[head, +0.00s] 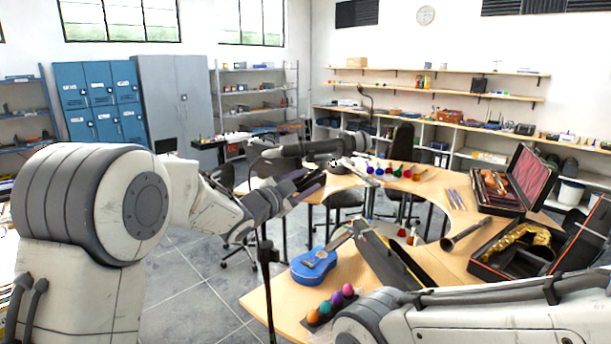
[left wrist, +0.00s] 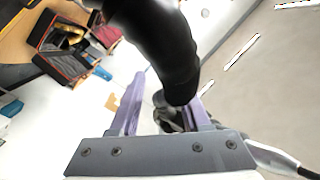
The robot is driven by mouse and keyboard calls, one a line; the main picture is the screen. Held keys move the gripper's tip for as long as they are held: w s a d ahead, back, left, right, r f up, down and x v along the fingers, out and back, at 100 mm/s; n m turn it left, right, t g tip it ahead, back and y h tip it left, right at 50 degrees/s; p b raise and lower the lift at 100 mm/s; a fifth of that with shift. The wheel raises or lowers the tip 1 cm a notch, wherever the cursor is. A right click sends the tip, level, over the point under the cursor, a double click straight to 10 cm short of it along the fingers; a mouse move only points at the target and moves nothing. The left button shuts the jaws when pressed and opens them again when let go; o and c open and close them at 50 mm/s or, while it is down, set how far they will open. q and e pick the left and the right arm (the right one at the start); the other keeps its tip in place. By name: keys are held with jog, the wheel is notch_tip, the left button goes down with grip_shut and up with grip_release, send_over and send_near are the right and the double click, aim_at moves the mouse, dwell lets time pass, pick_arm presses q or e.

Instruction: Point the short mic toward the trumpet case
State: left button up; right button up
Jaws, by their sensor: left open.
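A dark cylindrical mic body (head: 322,147) seems to lie roughly level beyond my left gripper in the head view. A thin black stand (head: 268,285) rises in front of the table; its joint with the mic is hidden by my gripper. My left gripper (head: 318,182) is open, its purple fingers just below the mic. In the left wrist view a thick black cylinder (left wrist: 155,45), probably the mic, reaches down between the fingers (left wrist: 165,95); contact cannot be told. An open case with a gold brass instrument (head: 490,268), possibly the trumpet case, lies at the right of the table.
The curved wooden table (head: 262,300) carries a blue ukulele (head: 315,264), coloured eggs (head: 330,306), a long black case (head: 392,262) and a red-lined instrument case (head: 498,208). My right arm crosses the lower right. Grey floor is open at the left.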

pick_arm(q)
jog(key=shift+w+d, duration=0.15)
grip_shut()
jog(key=shift+f, duration=0.2)
dwell(1.2)
